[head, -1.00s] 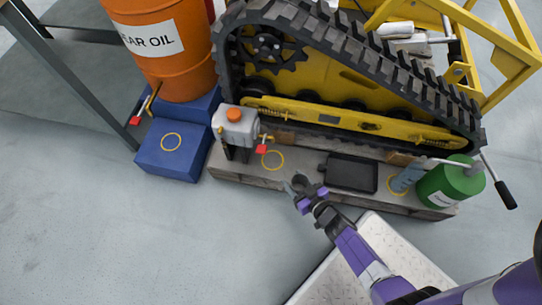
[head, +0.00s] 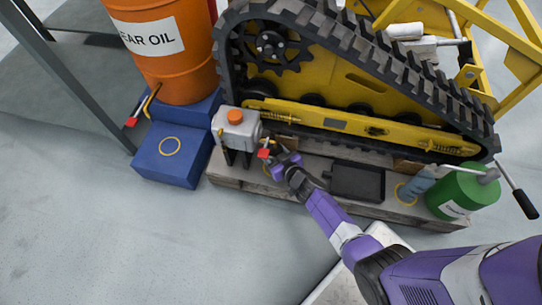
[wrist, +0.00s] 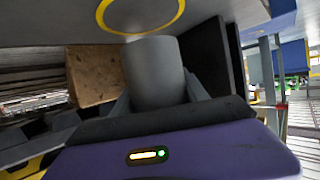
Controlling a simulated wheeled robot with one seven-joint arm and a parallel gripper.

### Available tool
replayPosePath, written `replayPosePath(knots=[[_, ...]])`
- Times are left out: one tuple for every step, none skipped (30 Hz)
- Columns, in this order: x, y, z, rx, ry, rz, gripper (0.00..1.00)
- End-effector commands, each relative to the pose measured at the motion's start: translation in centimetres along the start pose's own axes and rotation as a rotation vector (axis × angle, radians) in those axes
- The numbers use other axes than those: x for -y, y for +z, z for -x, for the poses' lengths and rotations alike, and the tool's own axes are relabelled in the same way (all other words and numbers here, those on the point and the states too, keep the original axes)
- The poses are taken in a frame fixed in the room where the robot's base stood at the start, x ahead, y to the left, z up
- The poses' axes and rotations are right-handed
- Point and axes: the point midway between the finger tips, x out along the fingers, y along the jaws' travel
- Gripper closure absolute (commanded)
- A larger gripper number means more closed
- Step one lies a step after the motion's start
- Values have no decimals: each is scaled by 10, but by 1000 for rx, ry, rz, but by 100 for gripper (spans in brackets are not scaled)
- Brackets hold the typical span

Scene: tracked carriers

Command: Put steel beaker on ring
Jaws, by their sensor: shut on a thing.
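My gripper (head: 276,157) is beside the tap of the grey can, above the front plank. In the wrist view it is shut on a grey steel beaker (wrist: 153,75), with a finger on each side. I cannot make out the beaker clearly in the head view. A yellow ring (head: 267,171) on the plank is partly hidden by my gripper. A yellow ring (wrist: 140,30) also shows just beyond the beaker in the wrist view; I cannot tell whether the beaker touches the surface. Other yellow rings lie on the blue step (head: 170,146) and at the plank's right (head: 402,192).
The grey can (head: 238,130) with an orange cap and red tap stands close left of my gripper. A black tray (head: 357,182) lies to the right, then a green canister (head: 465,195). The yellow tracked carrier (head: 350,90) rises behind. The floor in front is clear.

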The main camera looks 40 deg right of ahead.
Motion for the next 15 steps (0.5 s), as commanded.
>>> replayPosePath(knots=[[0, 8, -3, 0, 0, 0, 92], [0, 12, -5, 0, 0, 0, 92], [0, 16, -6, 0, 0, 0, 92], [0, 20, -8, 0, 0, 0, 92], [0, 23, -9, 0, 0, 0, 92], [0, 26, -10, -1, 0, 0, 92], [0, 28, -11, -1, 0, 0, 92], [0, 29, -12, -1, 0, 0, 92], [0, 30, -12, -1, 0, 0, 92], [0, 30, -12, -1, 0, 0, 92], [0, 29, -12, -1, 0, 0, 92], [0, 28, -11, -1, 0, 0, 92], [0, 28, -11, -1, 0, 0, 92], [0, 28, -11, -1, 0, 0, 92], [0, 28, -11, -1, 0, 0, 92]])
